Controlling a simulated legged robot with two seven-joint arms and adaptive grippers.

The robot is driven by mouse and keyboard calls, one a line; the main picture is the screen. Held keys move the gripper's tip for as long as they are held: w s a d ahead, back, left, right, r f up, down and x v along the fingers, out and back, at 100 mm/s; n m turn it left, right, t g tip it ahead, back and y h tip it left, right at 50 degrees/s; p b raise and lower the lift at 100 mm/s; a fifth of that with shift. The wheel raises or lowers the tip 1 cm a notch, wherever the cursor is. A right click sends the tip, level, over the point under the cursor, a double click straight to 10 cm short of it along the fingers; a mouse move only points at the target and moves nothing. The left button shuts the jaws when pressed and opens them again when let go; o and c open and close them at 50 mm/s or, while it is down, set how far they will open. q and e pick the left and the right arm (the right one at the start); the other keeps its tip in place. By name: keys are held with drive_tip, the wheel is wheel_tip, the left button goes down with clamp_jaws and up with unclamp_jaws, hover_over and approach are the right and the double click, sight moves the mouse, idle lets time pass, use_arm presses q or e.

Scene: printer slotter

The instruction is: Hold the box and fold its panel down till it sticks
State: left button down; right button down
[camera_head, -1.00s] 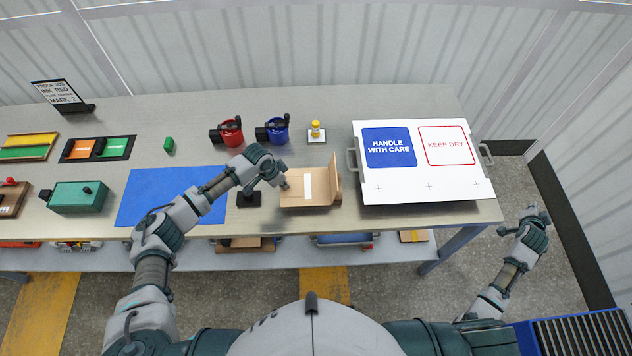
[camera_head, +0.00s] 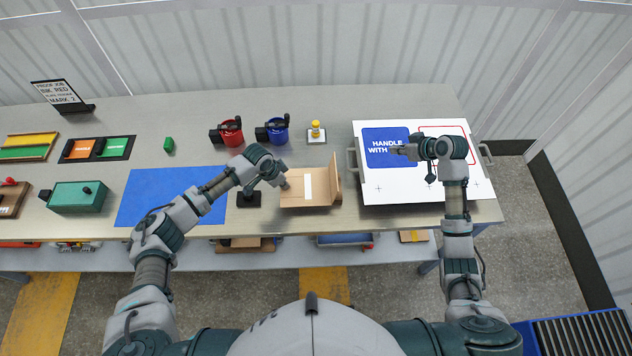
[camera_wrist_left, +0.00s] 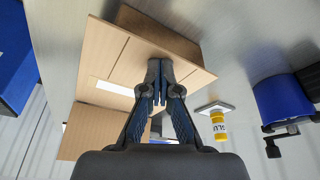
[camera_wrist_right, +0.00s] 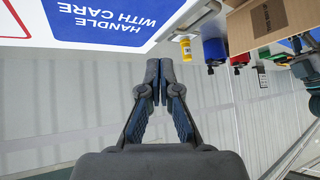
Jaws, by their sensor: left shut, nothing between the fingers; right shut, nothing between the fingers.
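The brown cardboard box (camera_head: 302,188) lies on the table with a pale strip (camera_head: 308,186) on its top face. Its panel (camera_head: 338,180) stands up at the right side. In the left wrist view the box (camera_wrist_left: 120,62) and the raised panel (camera_wrist_left: 95,132) also show. My left gripper (camera_head: 285,184) is shut and empty, with its tips at the box's left side; whether they touch it I cannot tell. My right gripper (camera_head: 396,150) is shut and empty, over the white printed board to the right of the box. It also shows shut in the right wrist view (camera_wrist_right: 160,95).
The white board (camera_head: 400,190) with handles lies right of the box. A yellow glue bottle (camera_head: 316,129), a blue pot (camera_head: 278,132) and a red pot (camera_head: 231,133) stand behind. A blue mat (camera_head: 145,195) lies left. The table's front edge is close to the box.

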drive_tip(key=s+a+f+n+g, duration=0.2)
drive_tip(key=a+n, duration=0.1)
drive_tip(key=a, duration=0.4)
drive_tip(key=s+a+f+n+g, duration=0.2)
drive_tip(key=a+f+n, duration=0.1)
drive_tip(key=a, duration=0.4)
drive_tip(key=shift+f, duration=0.35)
drive_tip(key=shift+s, duration=0.1)
idle(0.6)
